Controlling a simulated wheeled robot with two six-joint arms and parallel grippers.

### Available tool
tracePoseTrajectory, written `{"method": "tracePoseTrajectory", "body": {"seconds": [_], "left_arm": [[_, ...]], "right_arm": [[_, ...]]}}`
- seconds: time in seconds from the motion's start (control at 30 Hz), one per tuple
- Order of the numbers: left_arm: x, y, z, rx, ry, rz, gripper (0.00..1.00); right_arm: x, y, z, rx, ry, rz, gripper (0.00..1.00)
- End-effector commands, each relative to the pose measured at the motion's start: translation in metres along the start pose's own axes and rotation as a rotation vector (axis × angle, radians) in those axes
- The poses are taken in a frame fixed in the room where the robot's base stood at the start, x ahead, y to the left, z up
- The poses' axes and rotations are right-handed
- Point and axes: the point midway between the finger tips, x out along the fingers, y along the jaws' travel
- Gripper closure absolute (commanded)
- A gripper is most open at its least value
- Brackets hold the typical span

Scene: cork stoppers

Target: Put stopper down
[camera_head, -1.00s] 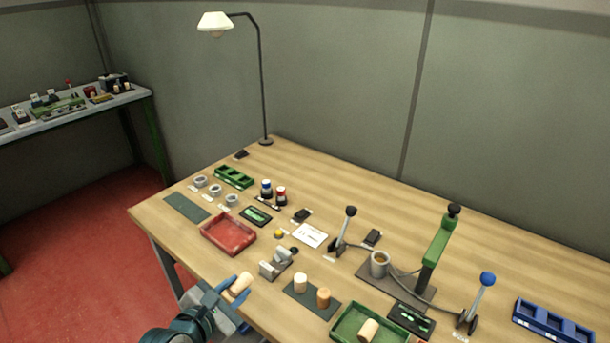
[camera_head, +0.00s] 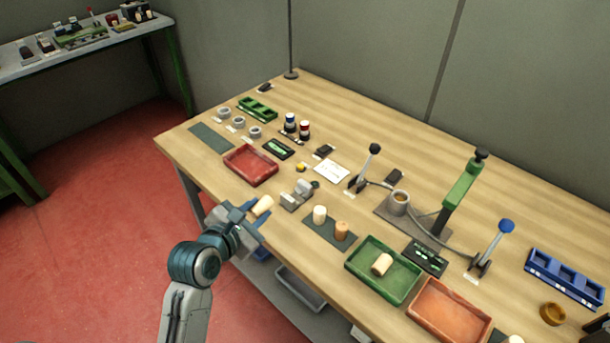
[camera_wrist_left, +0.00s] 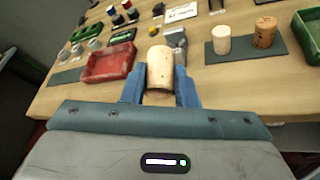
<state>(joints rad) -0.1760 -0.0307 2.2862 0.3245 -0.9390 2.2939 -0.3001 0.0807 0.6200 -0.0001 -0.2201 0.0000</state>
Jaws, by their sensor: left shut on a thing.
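My left gripper (camera_head: 252,216) is shut on a pale cork stopper (camera_head: 263,206) at the table's front edge. In the left wrist view the stopper (camera_wrist_left: 160,69) stands between the two blue fingers (camera_wrist_left: 160,88), with table behind it. Two more stoppers, one pale (camera_head: 319,214) and one browner (camera_head: 341,230), stand upright on a dark green mat (camera_head: 319,231) to the right. Another stopper (camera_head: 381,264) lies in the green tray (camera_head: 365,281). My right gripper does not show.
A red tray (camera_head: 251,180) is beyond and left of my left gripper. A grey metal fixture (camera_head: 295,199) stands close to its right. An orange tray (camera_head: 448,319) lies right of the green one. A lever press (camera_head: 460,190) stands farther back. A bare dark mat (camera_head: 211,138) lies far left.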

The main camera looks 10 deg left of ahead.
Motion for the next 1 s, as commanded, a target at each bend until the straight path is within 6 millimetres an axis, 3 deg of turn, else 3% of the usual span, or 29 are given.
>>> {"method": "tracePoseTrajectory", "body": {"seconds": [0.2,0.57,0.73,1.0], "left_arm": [[-0.013,-0.019,-0.009,0.026,-0.05,-0.082,0.94],[-0.012,-0.02,-0.008,0.026,-0.056,-0.088,0.94],[0.014,-0.015,0.001,0.024,-0.058,-0.087,0.94],[0.084,-0.005,0.018,0.024,-0.057,-0.088,0.94]], "right_arm": [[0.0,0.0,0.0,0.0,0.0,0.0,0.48],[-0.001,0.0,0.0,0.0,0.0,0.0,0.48],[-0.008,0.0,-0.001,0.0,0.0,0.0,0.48],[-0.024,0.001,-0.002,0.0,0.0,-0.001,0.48]]}}
